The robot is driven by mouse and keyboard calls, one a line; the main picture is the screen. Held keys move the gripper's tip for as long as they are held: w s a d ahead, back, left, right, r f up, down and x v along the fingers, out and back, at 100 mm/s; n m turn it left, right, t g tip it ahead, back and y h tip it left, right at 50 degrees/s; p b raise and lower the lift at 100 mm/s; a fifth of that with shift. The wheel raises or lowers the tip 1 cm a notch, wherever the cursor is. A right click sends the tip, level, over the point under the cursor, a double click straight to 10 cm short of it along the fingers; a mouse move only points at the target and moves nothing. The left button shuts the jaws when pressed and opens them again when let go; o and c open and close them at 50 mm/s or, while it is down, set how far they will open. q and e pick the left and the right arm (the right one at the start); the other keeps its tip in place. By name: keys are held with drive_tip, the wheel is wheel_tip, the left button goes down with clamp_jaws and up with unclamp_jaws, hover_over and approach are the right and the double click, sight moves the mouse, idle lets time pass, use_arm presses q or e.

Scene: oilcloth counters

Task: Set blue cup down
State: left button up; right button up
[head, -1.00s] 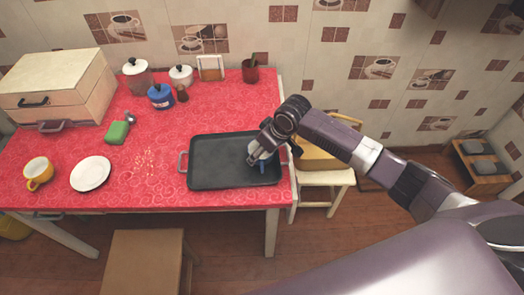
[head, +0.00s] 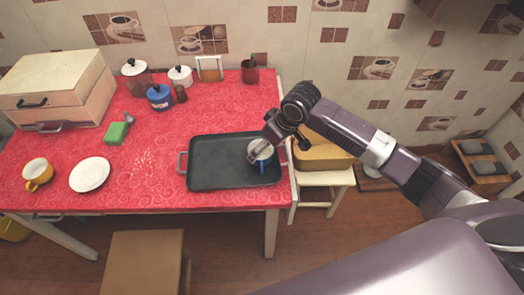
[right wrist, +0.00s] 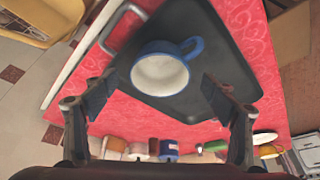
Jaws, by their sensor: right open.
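The blue cup (head: 261,152), white inside with a blue handle, stands upright on the right end of the black tray (head: 215,165). In the right wrist view the cup (right wrist: 160,75) shows its open top and lies just beyond the fingertips, with the tray (right wrist: 205,40) under it. My right gripper (head: 268,145) is open around or just above the cup's far side. In the right wrist view my right gripper (right wrist: 155,98) has its fingers wide apart, one on each side, with clear gaps to the cup. My left gripper is not in view.
A white plate (head: 90,174), a yellow cup (head: 38,172) and a green sponge (head: 116,133) are on the left of the red table (head: 150,195). Jars (head: 160,97) stand at the back. A stool with a wooden box (head: 322,152) is to the right.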

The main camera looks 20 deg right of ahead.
drive_tip(key=v, duration=0.7)
